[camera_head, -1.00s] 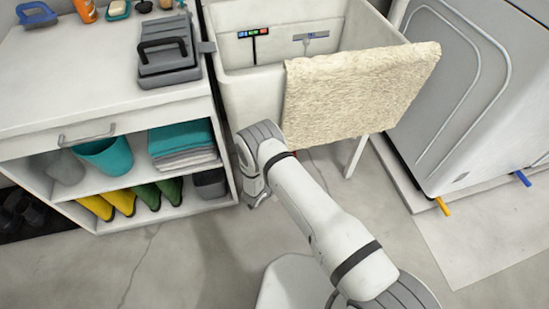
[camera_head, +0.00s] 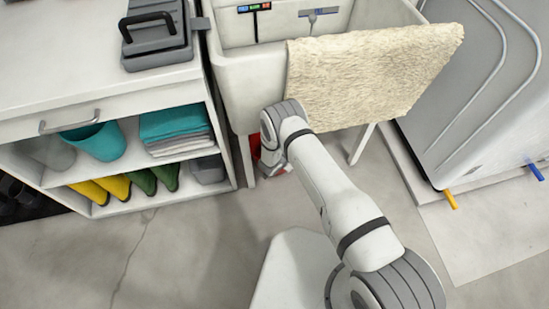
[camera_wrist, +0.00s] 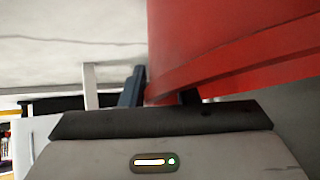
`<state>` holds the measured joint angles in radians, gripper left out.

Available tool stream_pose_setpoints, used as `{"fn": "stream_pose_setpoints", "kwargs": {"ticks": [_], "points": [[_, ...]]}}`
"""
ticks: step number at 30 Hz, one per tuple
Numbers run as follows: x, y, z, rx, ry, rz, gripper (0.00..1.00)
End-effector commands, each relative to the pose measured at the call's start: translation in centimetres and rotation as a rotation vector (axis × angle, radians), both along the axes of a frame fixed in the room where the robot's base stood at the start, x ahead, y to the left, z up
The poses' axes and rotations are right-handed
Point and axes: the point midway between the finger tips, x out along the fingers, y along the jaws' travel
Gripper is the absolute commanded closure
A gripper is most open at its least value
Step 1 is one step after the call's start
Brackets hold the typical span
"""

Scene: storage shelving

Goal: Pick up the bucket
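A red bucket-like object is partly visible under the sink in the head view (camera_head: 256,148), mostly hidden by my arm and the sink. In the wrist view its red wall and rim band (camera_wrist: 235,45) fill the upper right, very close to the camera. My gripper (camera_wrist: 162,92) has its two dark fingers apart at the bucket's edge. The left finger stands just outside the left edge; the right one is partly hidden by the red rim. I cannot tell whether either finger touches it. In the head view my gripper (camera_head: 277,168) is low beside the red object.
A white shelf unit (camera_head: 225,150) with a teal bucket (camera_head: 98,141) stands left. A grey-white appliance (camera_head: 480,110) stands right. Front floor is clear.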

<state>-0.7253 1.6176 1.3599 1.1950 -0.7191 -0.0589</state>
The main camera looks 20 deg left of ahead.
Motion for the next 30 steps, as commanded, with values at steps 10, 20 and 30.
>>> {"fn": "stream_pose_setpoints", "kwargs": {"ticks": [10, 20, 30], "points": [[0.19, 0.04, -0.17, 0.000, 0.000, 0.003, 0.81], [0.16, 0.08, -0.17, 0.000, 0.000, 0.003, 1.00], [0.13, 0.13, -0.17, 0.000, 0.000, 0.004, 1.00]]}}
